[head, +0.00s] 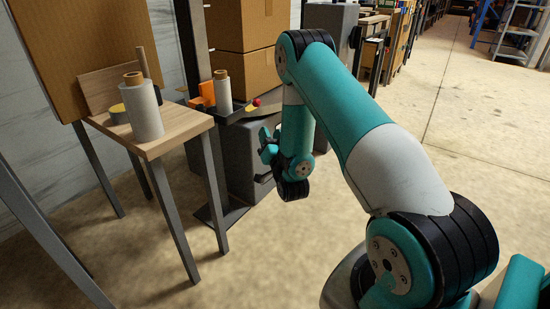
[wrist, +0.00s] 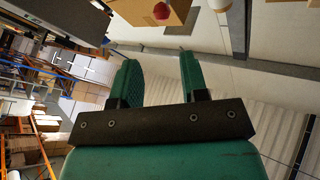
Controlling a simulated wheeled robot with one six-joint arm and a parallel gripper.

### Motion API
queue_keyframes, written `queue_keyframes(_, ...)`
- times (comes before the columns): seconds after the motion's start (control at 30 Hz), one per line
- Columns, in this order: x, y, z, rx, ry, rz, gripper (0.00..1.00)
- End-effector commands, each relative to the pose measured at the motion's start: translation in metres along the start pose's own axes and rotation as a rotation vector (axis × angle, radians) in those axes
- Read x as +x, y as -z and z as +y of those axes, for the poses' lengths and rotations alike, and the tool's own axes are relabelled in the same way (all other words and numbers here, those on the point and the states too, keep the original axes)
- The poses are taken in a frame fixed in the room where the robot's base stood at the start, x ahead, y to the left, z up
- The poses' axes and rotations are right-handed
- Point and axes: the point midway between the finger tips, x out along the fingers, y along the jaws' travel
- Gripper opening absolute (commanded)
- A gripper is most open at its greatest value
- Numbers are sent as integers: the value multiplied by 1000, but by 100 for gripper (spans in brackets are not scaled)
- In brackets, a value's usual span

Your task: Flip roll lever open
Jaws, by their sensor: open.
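The roll lever shows by its red ball knob (head: 256,102), at the right end of the dark machine beside a white roll (head: 223,92). The knob also shows in the wrist view (wrist: 161,11), at the top edge, beyond the gap between my fingers and in front of a cardboard box. The lever's arm is too small to make out clearly. My gripper (head: 268,148) is in front of the grey machine body, below the knob and apart from it. In the wrist view my gripper (wrist: 157,65) has its two green fingers spread with nothing between them.
Cardboard boxes (head: 245,70) are stacked behind the machine. The concrete floor at right is clear.

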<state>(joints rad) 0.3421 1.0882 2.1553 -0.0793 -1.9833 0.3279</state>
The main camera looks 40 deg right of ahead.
Motion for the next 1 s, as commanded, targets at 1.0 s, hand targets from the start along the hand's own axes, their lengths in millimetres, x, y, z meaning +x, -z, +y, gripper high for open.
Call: queue_keyframes(1.0, -30, 0, 0, 0, -1, -1, 41)
